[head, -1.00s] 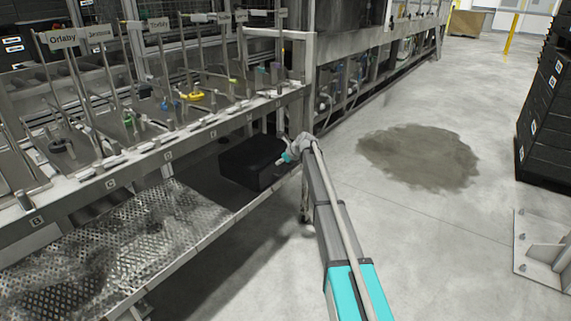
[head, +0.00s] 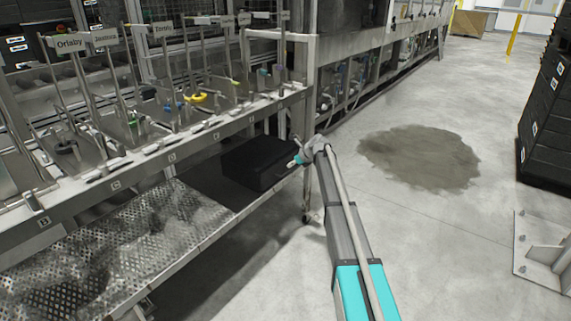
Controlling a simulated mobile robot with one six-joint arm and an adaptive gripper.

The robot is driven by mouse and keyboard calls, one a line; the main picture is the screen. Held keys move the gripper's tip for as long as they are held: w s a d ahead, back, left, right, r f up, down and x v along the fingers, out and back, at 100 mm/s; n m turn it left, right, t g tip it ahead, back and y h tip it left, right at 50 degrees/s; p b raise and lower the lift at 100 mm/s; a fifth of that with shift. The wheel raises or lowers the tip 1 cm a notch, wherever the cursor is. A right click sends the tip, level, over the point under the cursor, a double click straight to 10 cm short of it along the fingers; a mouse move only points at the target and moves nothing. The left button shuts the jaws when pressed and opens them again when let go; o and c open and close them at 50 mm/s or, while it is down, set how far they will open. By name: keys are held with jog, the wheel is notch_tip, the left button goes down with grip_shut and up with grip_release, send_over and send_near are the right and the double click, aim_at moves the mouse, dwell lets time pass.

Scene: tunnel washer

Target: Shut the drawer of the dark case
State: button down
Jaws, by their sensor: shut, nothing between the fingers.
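The dark case (head: 255,160) is a black box on the lower shelf of the long metal bench, near the bench's right end. Its drawer cannot be told apart from the black body, so I cannot see how far it stands open. My gripper (head: 293,162) is shut and empty at the right side of the case, pointing left towards it. Whether the fingertips touch the case is too small to tell.
The perforated lower shelf (head: 150,235) runs left of the case. A bench leg (head: 307,195) stands close beside my gripper and wrist. A dark wet patch (head: 420,157) lies on the open floor to the right. Black stacked crates (head: 545,120) stand at the far right.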

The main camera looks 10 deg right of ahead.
jog(key=p+v, duration=0.5)
jog(key=v, duration=0.3)
jog(key=shift+r, duration=0.1)
dwell(0.3)
jog(key=s+a+f+n+g+h, duration=0.2)
jog(key=s+n, duration=0.7)
jog(key=s, duration=0.7)
jog(key=s+a+f+n+g+h, duration=0.2)
jog(key=s+n, duration=0.7)
jog(key=s, duration=0.6)
jog(key=s+a+f+n+g+h, duration=0.1)
jog(key=s+a+n+g+h, duration=0.1)
jog(key=s+n, duration=1.05)
notch_tip(320, 180, up, 31)
jog(key=s+m+p, duration=0.2)
jog(key=m+p, duration=0.1)
jog(key=p, duration=2.9)
jog(key=shift+s+r, duration=0.25)
jog(key=shift+s, duration=0.05)
jog(key=shift+d+m, duration=0.15)
jog(key=shift+m, duration=0.1)
